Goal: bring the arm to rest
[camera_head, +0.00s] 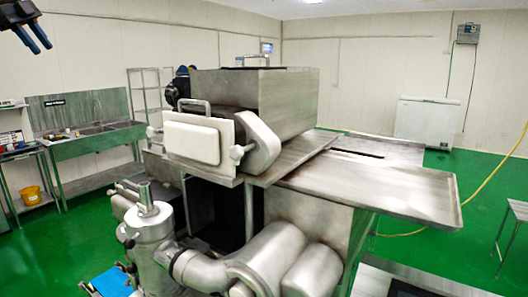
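My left gripper (40,48) shows at the top left corner, high in front of the back wall. Its two dark fingers point down and to the right, with a narrow gap and nothing visible between them. It is well clear of the encrusting machine (290,95), which fills the middle of the view. The rest of my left arm is mostly cut off by the frame edge. My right arm and gripper do not show.
A steel sink bench (95,140) and a side table with a yellow bucket (31,195) stand at left. A flat steel tray (380,190) juts out right of the machine. A white chest freezer (427,120) stands behind. A yellow hose (480,188) crosses the green floor.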

